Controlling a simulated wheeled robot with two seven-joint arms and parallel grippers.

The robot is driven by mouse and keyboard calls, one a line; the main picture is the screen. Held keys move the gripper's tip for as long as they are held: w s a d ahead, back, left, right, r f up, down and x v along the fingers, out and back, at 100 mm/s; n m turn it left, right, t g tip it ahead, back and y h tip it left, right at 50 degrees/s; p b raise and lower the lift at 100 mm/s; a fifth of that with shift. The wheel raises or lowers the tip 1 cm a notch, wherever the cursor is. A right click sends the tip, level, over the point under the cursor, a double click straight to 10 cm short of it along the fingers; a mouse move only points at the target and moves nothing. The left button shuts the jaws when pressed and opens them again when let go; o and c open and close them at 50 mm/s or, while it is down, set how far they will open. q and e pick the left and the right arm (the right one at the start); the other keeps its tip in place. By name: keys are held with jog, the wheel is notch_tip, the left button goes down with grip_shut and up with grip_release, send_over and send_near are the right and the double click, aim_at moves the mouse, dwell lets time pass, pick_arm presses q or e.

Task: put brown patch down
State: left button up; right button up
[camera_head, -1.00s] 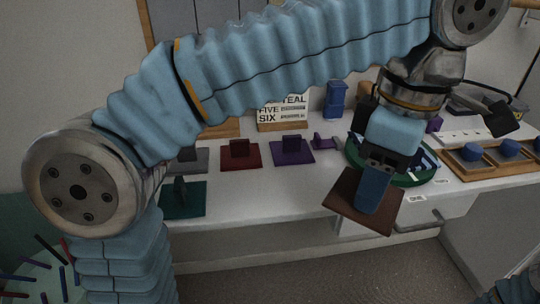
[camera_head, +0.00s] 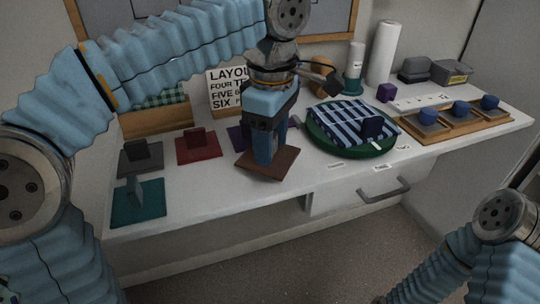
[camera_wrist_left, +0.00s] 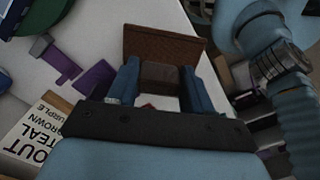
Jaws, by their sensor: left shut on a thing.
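My left gripper (camera_head: 264,155) is shut on the handle of the brown patch (camera_head: 277,165), a flat brown square near the table's front edge. In the left wrist view the patch (camera_wrist_left: 165,43) lies beyond the two blue fingers (camera_wrist_left: 155,85), with its block handle between them. The head view does not tell whether the patch touches the table. A purple patch (camera_head: 238,135) is partly hidden behind the gripper. A red patch (camera_head: 199,148), a grey patch (camera_head: 140,158) and a teal patch (camera_head: 138,203) lie to the left. A sign (camera_head: 226,88) lists a layout. My right gripper is not in view.
A green round board (camera_head: 376,152) with a blue striped cloth (camera_head: 345,122) stands to the right. Wooden trays (camera_head: 433,128) with blue-topped pieces sit further right. Bare white table (camera_head: 190,190) lies between the teal patch and the brown patch.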

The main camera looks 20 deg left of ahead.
pick_arm(q)
jog(key=shift+w+a+f, duration=0.1)
jog(key=shift+f, duration=1.6)
jog(key=o, duration=1.2)
jog(key=shift+c, duration=0.2)
notch_tip(320, 180, up, 12)
jog(key=p, duration=0.2)
jog(key=shift+p, duration=0.4)
